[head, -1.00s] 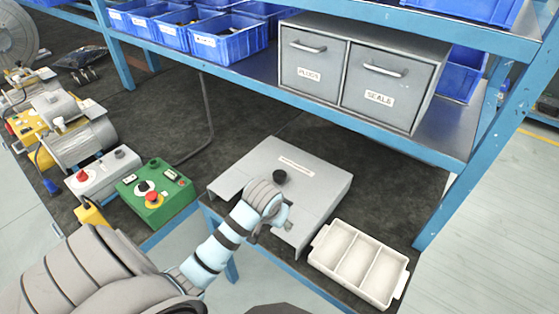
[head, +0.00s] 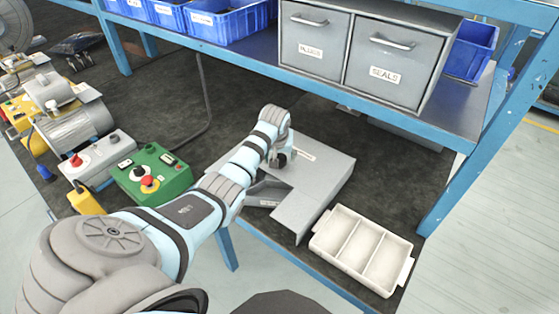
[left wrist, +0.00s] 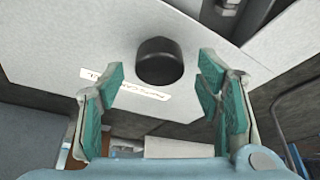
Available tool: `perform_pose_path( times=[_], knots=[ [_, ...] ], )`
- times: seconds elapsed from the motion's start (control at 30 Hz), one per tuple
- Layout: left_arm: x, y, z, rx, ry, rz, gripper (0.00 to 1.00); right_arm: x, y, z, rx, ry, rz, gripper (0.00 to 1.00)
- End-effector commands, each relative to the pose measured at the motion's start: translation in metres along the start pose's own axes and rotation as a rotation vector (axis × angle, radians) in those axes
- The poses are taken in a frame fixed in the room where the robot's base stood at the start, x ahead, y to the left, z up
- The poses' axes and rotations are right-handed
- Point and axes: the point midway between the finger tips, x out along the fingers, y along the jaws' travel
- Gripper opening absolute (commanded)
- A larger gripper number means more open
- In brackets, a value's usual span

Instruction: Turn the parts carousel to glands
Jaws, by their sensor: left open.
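The parts carousel is a flat grey housing (head: 325,185) on the bench, with a label on top. A notch in its front edge shows a compartment (head: 265,192) with a small label that I cannot read. A black knob (left wrist: 160,60) stands on the top plate in the left wrist view, beside the white label (left wrist: 140,90). My left gripper (head: 278,156) is over the top plate at the knob. In the left wrist view its green-padded fingers (left wrist: 162,78) are open, one on each side of the knob, with gaps on both sides. My right gripper is not in view.
A white three-compartment tray (head: 362,250) is right of the carousel. A green control box (head: 150,175) and a motor unit (head: 75,130) are at left. A shelf above holds grey drawers (head: 370,55) marked PLUGS and SEALS and blue bins (head: 230,20). A blue post stands at right.

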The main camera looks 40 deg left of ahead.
Motion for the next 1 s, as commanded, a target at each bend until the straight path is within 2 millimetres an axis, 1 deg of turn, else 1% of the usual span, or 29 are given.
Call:
perform_pose_path(
  times=[0.03, 0.1, 0.37, 0.47, 0.5, 0.73, 0.77, 1.0],
  knots=[
    [0.0078, 0.0002, 0.0018, 0.000, -0.003, 0.000, 0.59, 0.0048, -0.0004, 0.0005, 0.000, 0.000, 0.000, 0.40],
    [0.0117, 0.0003, 0.0013, 0.001, -0.002, 0.000, 0.59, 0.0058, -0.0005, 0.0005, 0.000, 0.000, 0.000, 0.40],
    [0.0121, 0.0002, 0.0004, 0.001, -0.001, 0.000, 0.59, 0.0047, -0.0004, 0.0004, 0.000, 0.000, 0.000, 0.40],
    [0.0120, 0.0001, 0.0005, 0.001, -0.001, 0.000, 0.45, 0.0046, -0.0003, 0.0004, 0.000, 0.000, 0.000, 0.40],
    [0.0120, 0.0001, 0.0005, 0.001, -0.001, 0.000, 0.38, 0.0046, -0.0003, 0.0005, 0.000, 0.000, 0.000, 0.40],
    [0.0120, -0.0002, 0.0005, 0.001, -0.001, -0.001, 0.01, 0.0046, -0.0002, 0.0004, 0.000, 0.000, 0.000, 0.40],
    [0.0120, -0.0002, 0.0005, 0.001, -0.001, -0.001, 0.00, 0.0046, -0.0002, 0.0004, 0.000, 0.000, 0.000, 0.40],
    [0.0118, -0.0003, 0.0005, -0.002, -0.001, -0.003, 0.00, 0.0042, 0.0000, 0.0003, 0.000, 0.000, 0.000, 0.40]
  ],
)
